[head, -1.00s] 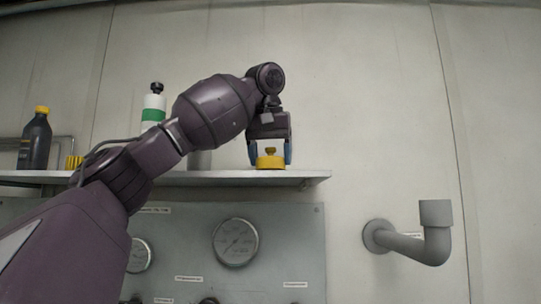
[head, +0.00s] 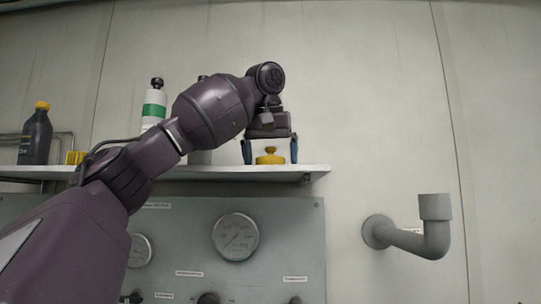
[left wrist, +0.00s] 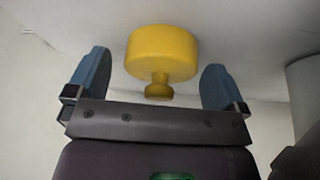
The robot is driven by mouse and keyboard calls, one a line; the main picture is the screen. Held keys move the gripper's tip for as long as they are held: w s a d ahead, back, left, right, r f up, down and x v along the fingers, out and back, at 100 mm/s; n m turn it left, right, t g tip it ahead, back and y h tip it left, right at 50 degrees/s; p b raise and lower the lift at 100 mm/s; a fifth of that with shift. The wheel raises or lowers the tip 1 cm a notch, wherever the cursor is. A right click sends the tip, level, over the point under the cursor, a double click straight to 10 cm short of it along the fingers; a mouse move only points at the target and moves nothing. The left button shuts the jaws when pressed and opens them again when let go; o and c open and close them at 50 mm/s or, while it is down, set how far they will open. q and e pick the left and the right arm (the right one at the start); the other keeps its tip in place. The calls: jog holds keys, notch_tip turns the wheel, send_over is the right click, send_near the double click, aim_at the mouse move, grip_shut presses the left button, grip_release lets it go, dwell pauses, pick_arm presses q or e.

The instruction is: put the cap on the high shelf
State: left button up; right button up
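The yellow cap (head: 270,156) sits on the high shelf (head: 240,174) near its right end, with its small knob upward. It also shows in the left wrist view (left wrist: 162,54), between the fingers with a gap on each side. My left gripper (head: 270,155) is open around the cap, one blue finger on either side and neither touching it. The same gripper's fingers show in the left wrist view (left wrist: 152,82). My right gripper is not in view.
A dark bottle with a yellow top (head: 36,134) and a white and green cylinder (head: 153,106) stand on the shelf to the left. Below are a gauge panel (head: 290,235) and a grey elbow pipe (head: 430,240). The wall right of the shelf is clear.

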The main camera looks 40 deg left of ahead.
pick_arm(q)
jog(key=shift+r, duration=0.1)
jog(key=shift+s+d+r, duration=0.1)
jog(key=shift+r, duration=0.25)
jog(key=shift+p+v, duration=0.45)
jog(key=shift+v, duration=0.55)
jog(key=v, duration=0.8)
jog(key=shift+f, duration=0.1)
